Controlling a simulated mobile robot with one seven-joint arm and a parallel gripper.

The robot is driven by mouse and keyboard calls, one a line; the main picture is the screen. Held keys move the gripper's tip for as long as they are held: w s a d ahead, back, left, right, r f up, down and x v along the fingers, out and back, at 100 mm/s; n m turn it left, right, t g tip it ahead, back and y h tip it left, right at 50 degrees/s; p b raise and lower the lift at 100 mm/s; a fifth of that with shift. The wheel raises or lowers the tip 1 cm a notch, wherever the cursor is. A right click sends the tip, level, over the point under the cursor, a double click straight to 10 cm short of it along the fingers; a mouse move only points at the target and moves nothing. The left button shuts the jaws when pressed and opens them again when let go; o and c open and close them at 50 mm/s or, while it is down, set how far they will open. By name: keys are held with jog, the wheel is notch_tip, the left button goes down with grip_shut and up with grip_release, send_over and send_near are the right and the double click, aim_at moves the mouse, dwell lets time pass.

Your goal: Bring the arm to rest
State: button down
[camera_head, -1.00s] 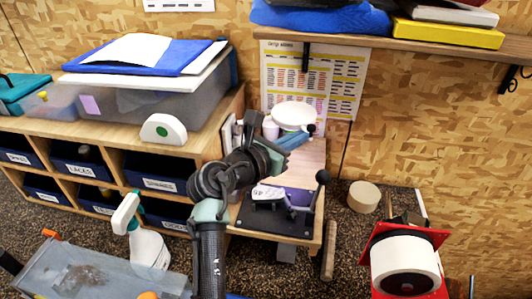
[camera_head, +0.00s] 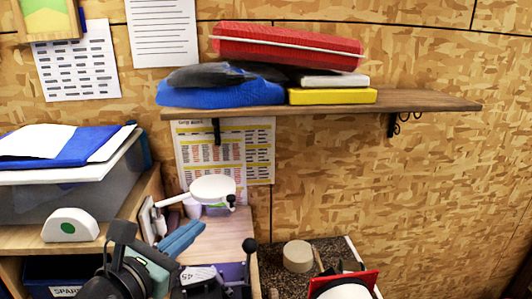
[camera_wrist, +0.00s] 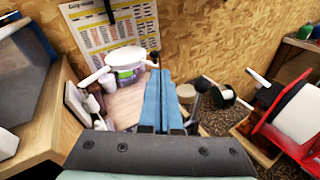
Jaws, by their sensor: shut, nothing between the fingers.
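My gripper (camera_head: 182,240) is at the bottom left of the head view, with its two blue fingers together and nothing between them. In the wrist view, my gripper (camera_wrist: 165,75) points away over the small wooden bench (camera_wrist: 128,103), its fingers side by side. A white round disc (camera_head: 213,189) on a stand is just beyond the fingertips in the head view. I cannot tell the exact gap. My forearm is mostly cut off by the bottom of the head view.
A wall shelf (camera_head: 430,103) holds blue cloth (camera_head: 220,95) and a red case (camera_head: 290,47). A grey bin (camera_head: 90,190) is on the left cabinet. A red-and-white object (camera_wrist: 295,112) stands at right. Open wall space is at right.

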jog(key=s+d+r+m+t+y, duration=0.1)
jog(key=d+r+m+t+y, duration=0.15)
jog(key=d+r+m, duration=0.45)
jog(key=s+d+r+m+t+y, duration=0.1)
jog(key=d+r+m+t, duration=0.15)
jog(key=r+m, duration=0.75)
jog(key=s+d+r+m+t, duration=0.3)
jog(key=s+r+m, duration=0.3)
jog(key=r, duration=0.1)
jog(key=s+d+r+m+t+y+b, duration=0.1)
jog(key=s+d+r+m+t, duration=0.2)
jog(key=s+r+m, duration=0.3)
jog(key=shift+s+d+r+m+t, duration=0.2)
jog(key=shift+s+r+m+t, duration=0.25)
jog(key=shift+r+m, duration=0.3)
